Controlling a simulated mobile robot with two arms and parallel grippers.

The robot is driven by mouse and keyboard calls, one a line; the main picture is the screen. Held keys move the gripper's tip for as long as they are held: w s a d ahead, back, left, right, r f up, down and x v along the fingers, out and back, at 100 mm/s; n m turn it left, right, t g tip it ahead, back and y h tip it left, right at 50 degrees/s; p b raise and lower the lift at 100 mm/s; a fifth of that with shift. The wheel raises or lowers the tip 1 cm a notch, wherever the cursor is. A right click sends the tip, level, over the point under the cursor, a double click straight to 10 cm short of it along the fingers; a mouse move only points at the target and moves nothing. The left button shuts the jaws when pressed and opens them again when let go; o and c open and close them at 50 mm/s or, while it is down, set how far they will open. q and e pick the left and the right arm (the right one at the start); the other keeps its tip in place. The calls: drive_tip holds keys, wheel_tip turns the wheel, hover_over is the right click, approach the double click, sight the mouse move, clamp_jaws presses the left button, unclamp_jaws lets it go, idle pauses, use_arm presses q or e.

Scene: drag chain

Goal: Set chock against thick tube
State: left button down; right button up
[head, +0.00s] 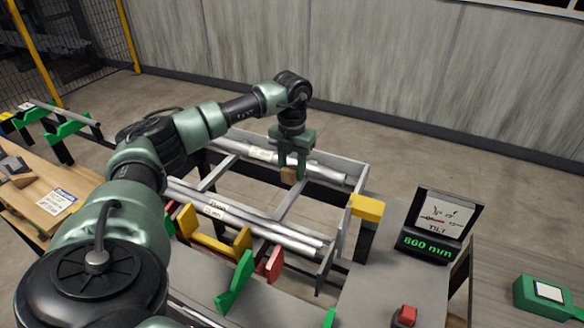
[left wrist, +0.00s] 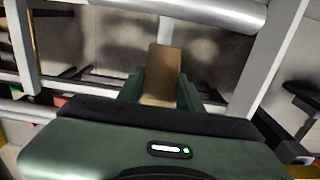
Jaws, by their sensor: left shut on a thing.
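My left gripper (head: 290,165) is shut on a small tan wooden chock (head: 290,175), which hangs at its fingertips over the rack. In the left wrist view the chock (left wrist: 162,75) stands out between the green fingers (left wrist: 160,90). A thick grey tube (head: 330,174) lies along the back of the rack, partly hidden behind the gripper. In the left wrist view the tube (left wrist: 215,11) runs across the top, with a gap seen between it and the chock. My right gripper is not in view.
The grey metal rack (head: 345,225) has crossbars and open floor below. Labelled tubes (head: 250,222) lie in its front part. Yellow, green and red stops (head: 240,270) stand in front. A tilt display (head: 433,225) stands at right. A wooden bench (head: 45,205) is at left.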

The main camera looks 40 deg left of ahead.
use_arm(q)
drive_tip(key=b, duration=0.2)
hover_over(296, 187)
drive_tip(key=s, duration=0.2)
drive_tip(key=shift+d+f, duration=0.2)
drive_tip(key=shift+f, duration=0.85)
drive_tip(key=shift+d+f, duration=0.2)
drive_tip(key=shift+f, duration=0.8)
drive_tip(key=shift+w+a+f+b, duration=0.3)
drive_tip(key=shift+w+f+b, duration=0.4)
drive_tip(key=shift+w+f, duration=0.2)
drive_tip(key=shift+w, duration=0.1)
drive_tip(key=c, duration=0.9)
unclamp_jaws()
drive_tip(key=shift+o, duration=0.2)
wheel_tip(296, 187, up, 8)
drive_tip(key=shift+f+b, duration=0.1)
drive_tip(key=shift+b, duration=0.25)
